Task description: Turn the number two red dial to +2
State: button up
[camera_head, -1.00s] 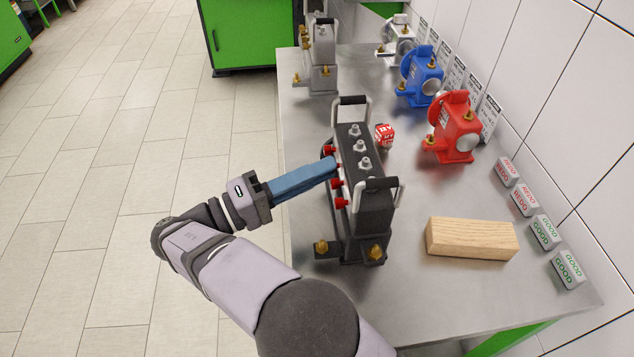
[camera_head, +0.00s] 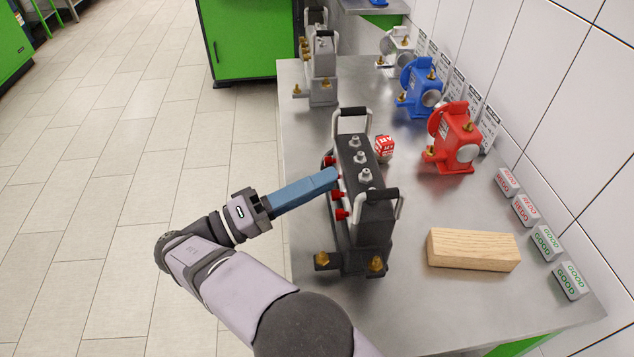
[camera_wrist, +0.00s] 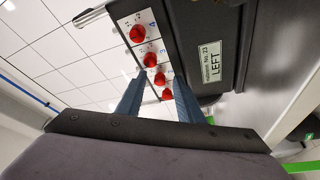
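The black pump device (camera_head: 372,215) stands upright on the bench, with a row of red dials (camera_head: 341,214) along its left side. In the wrist view, several red dials (camera_wrist: 137,33) sit in a line on a white panel (camera_wrist: 125,24) whose small markings are too small to read. My gripper (camera_head: 335,176) has blue fingers reaching the dial side from the left. In the wrist view my gripper (camera_wrist: 158,78) is open, its fingertips apart, with the lower dials (camera_wrist: 159,79) showing between them. I cannot tell whether the fingers touch a dial or which dial is number two.
A wooden block (camera_head: 473,250) lies right of the device. A red-and-white cube (camera_head: 384,148) sits behind it. Red (camera_head: 455,140) and blue (camera_head: 419,90) pumps stand along the wall, with labelled grey blocks (camera_head: 570,280) at the right. A grey device (camera_head: 322,70) stands farther back.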

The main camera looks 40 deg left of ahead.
jog(key=shift+r, duration=0.1)
notch_tip(320, 180, up, 10)
jog(key=p, duration=1)
dwell(0.4)
